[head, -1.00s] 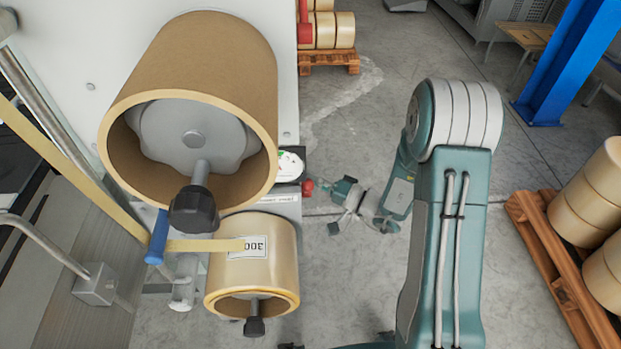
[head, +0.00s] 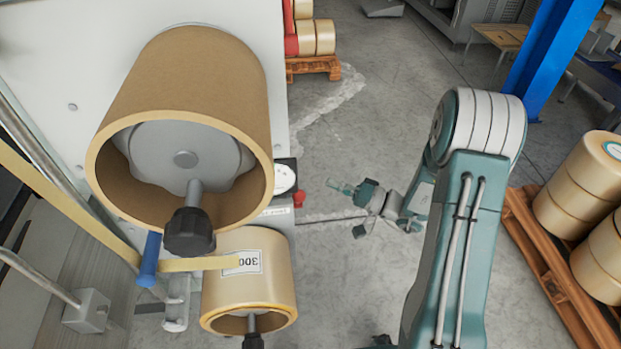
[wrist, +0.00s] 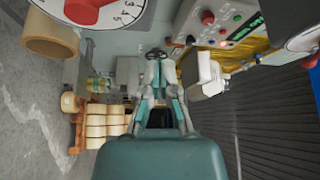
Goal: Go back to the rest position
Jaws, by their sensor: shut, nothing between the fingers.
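My gripper (head: 342,187) is shut and empty in the head view, in the open air just right of the machine. It points left toward the machine and stands apart from the red knob (head: 299,197) there. A white-faced dial (head: 284,179) sits on the machine beside that knob. In the wrist view my gripper's fingers (wrist: 157,58) point away from the camera, with nothing held between them. A large dial with a red part (wrist: 128,14) shows at the top left of that view.
A big brown roll (head: 195,75) and a smaller tape roll (head: 250,300) are mounted on the machine at left. A wooden pallet (head: 560,270) with tape rolls stands at right, near a blue post (head: 545,60). Grey floor between is clear.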

